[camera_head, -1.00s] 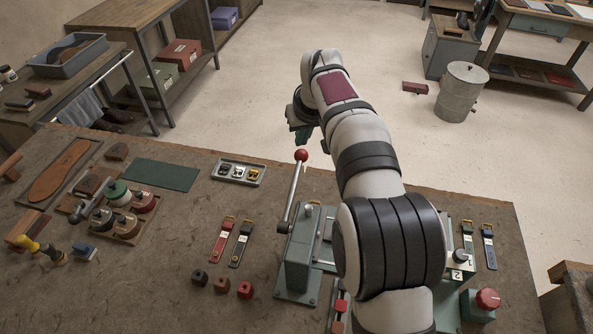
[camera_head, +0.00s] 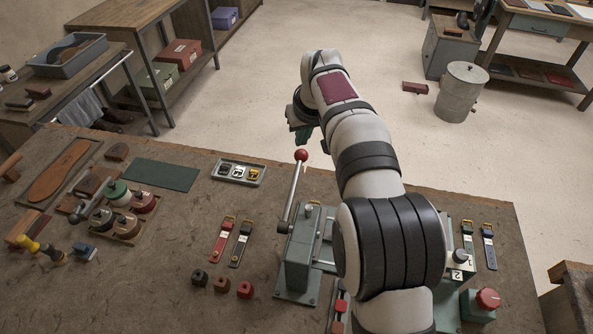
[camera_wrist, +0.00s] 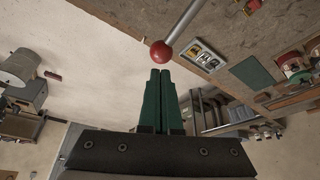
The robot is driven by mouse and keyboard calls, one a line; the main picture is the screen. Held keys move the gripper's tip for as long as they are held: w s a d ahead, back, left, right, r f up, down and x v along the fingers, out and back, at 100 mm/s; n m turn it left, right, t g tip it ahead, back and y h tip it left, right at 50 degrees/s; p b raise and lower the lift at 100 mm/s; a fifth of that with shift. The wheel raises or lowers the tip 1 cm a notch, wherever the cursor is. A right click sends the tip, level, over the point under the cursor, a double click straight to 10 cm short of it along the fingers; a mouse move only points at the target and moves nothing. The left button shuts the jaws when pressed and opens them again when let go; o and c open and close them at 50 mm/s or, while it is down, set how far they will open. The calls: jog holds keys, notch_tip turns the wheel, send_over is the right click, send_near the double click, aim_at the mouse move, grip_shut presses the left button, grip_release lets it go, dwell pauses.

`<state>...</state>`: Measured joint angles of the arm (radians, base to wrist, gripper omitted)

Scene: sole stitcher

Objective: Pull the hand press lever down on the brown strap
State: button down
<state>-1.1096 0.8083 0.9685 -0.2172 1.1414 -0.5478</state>
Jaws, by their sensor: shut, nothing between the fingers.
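The hand press (camera_head: 300,262) is a grey-green machine on the bench, partly hidden behind my arm. Its lever (camera_head: 291,196) stands up, leaning slightly right, with a red ball knob (camera_head: 301,155) on top. My gripper (camera_head: 302,133) is just above and behind the knob. In the wrist view my gripper (camera_wrist: 160,72) has its green fingers together and empty, with the red knob (camera_wrist: 161,53) just past their tips. I cannot tell whether they touch. No brown strap can be made out in the press; my arm covers much of that area.
A red strap (camera_head: 222,240) and a dark strap (camera_head: 241,244) lie left of the press. A tray of buckles (camera_head: 239,173) and a green mat (camera_head: 161,175) lie farther back. Small coloured blocks (camera_head: 222,285) sit at the front. A red button box (camera_head: 487,300) stands at right.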

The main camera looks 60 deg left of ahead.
aim_at(303, 153)
jog(key=shift+w+a+f, duration=0.1)
jog(key=shift+f, duration=2.75)
jog(key=shift+f, duration=1.8)
jog(key=shift+s+d+f, duration=0.15)
jog(key=shift+d+f, duration=0.05)
jog(key=shift+f, duration=0.85)
jog(key=shift+s+d+f, duration=0.1)
jog(key=shift+d+f, duration=0.05)
jog(key=shift+f, duration=0.85)
jog(key=shift+r, duration=0.1)
jog(key=shift+d+r, duration=0.1)
jog(key=shift+r, duration=6.85)
